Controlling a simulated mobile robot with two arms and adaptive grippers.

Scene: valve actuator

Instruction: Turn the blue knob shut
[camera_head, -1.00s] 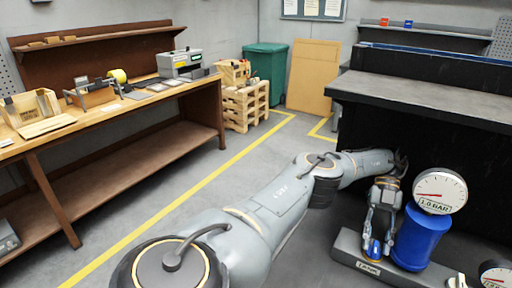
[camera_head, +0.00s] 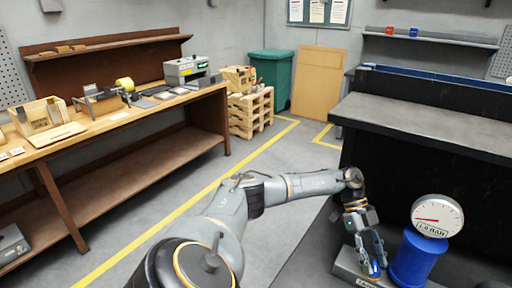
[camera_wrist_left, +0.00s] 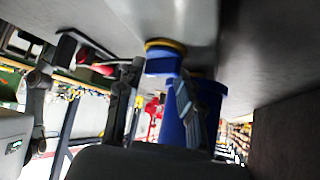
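The blue knob (camera_head: 373,268) is low on the grey base (camera_head: 346,263), left of a blue cylinder (camera_head: 415,258). In the left wrist view the blue knob (camera_wrist_left: 163,64) has a yellow ring against the grey surface. My left gripper (camera_head: 371,258) is at the knob, with its fingers pointing down. In the left wrist view my left gripper (camera_wrist_left: 160,76) has one finger on each side of the knob, and its tips look closed against it. The exact contact is partly hidden. My right gripper is not in view.
A white round gauge (camera_head: 437,215) tops the blue cylinder, close to the right of my left gripper. A black workbench (camera_head: 425,125) stands behind. A wooden bench (camera_head: 130,115) with boxes is at the left. Open floor lies between.

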